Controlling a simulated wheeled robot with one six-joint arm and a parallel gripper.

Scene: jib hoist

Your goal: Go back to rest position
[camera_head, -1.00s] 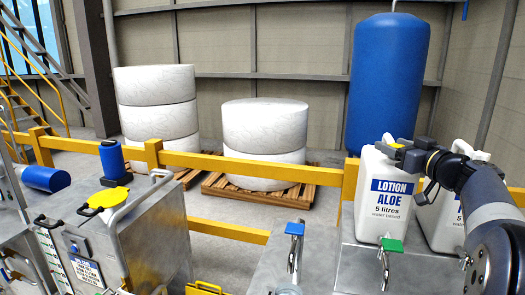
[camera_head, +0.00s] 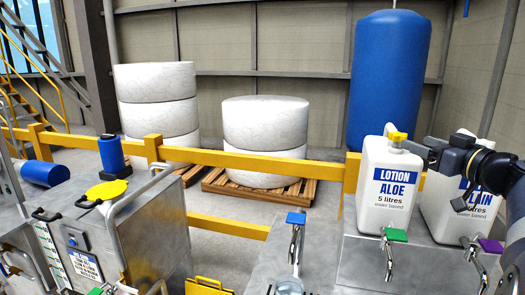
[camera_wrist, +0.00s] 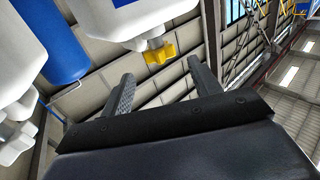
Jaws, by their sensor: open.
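My gripper (camera_head: 418,151) is at the right, beside the upper part of the white LOTION ALOE jug (camera_head: 385,207). Its black fingers are spread and empty in the wrist view (camera_wrist: 160,72). The jug's yellow cap piece (camera_head: 398,137) is just left of the gripper in the head view. In the wrist view the yellow piece (camera_wrist: 160,54) is beyond the fingertips, apart from them.
A second white jug, marked PLAIN (camera_head: 445,215), stands to the right, partly behind my arm. Taps with green (camera_head: 396,235), blue (camera_head: 296,218) and purple (camera_head: 490,245) handles line the metal bench. A yellow rail (camera_head: 250,160) runs behind.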

